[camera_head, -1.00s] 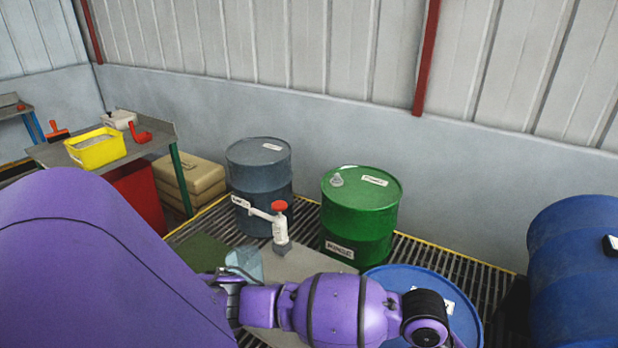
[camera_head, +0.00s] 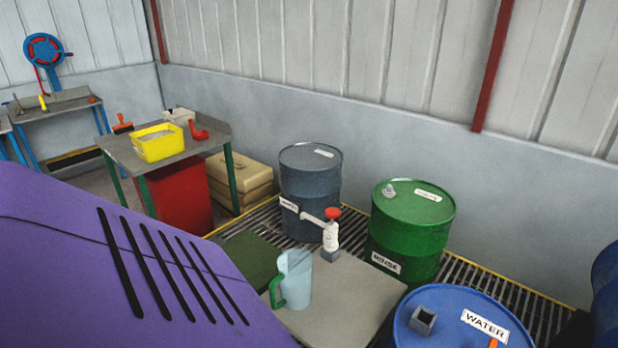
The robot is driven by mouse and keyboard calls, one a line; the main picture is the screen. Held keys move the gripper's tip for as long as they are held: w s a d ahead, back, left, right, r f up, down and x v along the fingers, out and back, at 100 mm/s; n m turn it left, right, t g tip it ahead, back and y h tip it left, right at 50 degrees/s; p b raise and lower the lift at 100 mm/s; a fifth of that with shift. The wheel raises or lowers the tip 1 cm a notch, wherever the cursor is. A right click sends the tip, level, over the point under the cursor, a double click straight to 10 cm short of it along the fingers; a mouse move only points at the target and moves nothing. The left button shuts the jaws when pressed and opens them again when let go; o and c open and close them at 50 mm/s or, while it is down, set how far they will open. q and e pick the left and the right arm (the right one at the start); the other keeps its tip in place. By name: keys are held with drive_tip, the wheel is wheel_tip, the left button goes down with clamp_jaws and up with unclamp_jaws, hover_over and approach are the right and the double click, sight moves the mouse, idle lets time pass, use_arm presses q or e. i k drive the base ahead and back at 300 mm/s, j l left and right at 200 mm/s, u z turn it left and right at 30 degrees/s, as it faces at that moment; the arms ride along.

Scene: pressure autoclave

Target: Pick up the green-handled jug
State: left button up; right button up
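The green-handled jug (camera_head: 296,281) is pale blue and see-through, with its green handle on its left side. It stands upright on a grey flat-topped surface (camera_head: 345,305), near that surface's left side. No gripper touches the jug, and its handle is in plain sight. A large purple part of my own body fills the lower left and ends close to the handle in the picture. Neither of my grippers is in view.
A bench with a yellow tub (camera_head: 158,145) is at the left.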

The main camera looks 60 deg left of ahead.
sight(295, 277)
drive_tip(key=i+u, duration=0.15)
drive_tip(key=u, duration=0.3)
drive_tip(key=i+u, duration=0.1)
drive_tip(key=u, duration=1.5)
